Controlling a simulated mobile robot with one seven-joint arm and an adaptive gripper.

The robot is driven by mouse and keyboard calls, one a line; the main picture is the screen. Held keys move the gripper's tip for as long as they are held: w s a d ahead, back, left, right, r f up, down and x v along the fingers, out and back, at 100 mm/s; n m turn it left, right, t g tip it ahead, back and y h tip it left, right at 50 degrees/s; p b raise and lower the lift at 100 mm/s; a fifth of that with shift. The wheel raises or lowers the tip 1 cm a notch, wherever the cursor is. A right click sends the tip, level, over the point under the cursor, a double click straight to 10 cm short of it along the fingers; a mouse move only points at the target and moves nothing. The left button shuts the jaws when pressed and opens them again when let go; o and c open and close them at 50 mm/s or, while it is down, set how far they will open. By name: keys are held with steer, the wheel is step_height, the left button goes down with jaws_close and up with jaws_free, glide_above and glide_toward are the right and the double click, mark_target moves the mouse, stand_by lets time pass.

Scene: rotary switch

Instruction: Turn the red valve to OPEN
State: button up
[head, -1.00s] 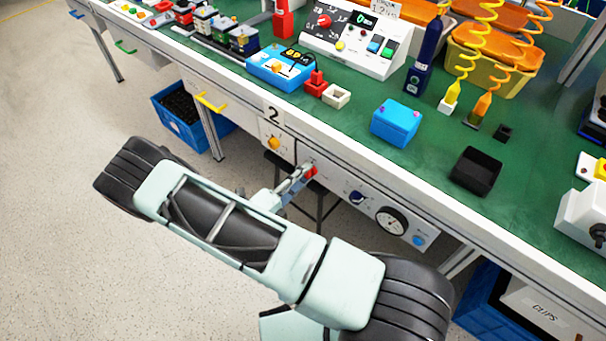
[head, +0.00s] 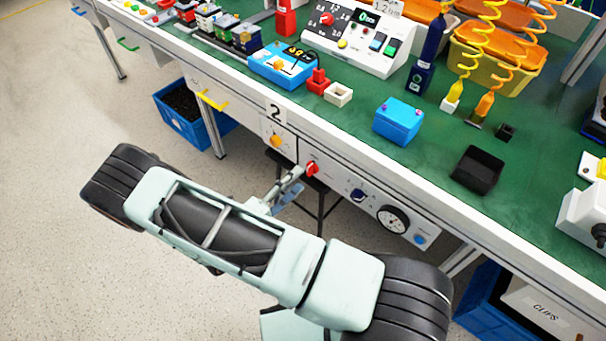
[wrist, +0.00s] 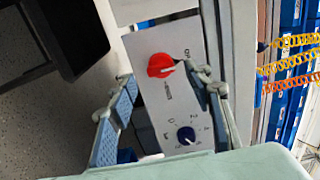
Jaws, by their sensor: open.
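The red valve (head: 312,168) is a small knob on the light front panel under the bench edge. In the wrist view the red valve (wrist: 160,65) has a narrow tip toward the right, near small dark lettering partly behind a finger. I cannot read that lettering surely. My gripper (head: 290,183) is just left of and below the valve, apart from it. In the wrist view my gripper (wrist: 160,80) is open and empty, one blue-padded finger to each side of the panel, with the valve between and beyond the tips.
A dark blue knob (wrist: 186,135) is on the same panel, with a dial gauge (head: 393,220) and a blue button (head: 420,239) farther right. An orange knob (head: 276,141) is to the left. The bench edge overhangs the panel. The floor at left is open.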

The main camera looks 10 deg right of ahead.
steer(key=v, duration=0.7)
steer(key=shift+s+a, duration=0.25)
steer(key=shift+a, duration=0.05)
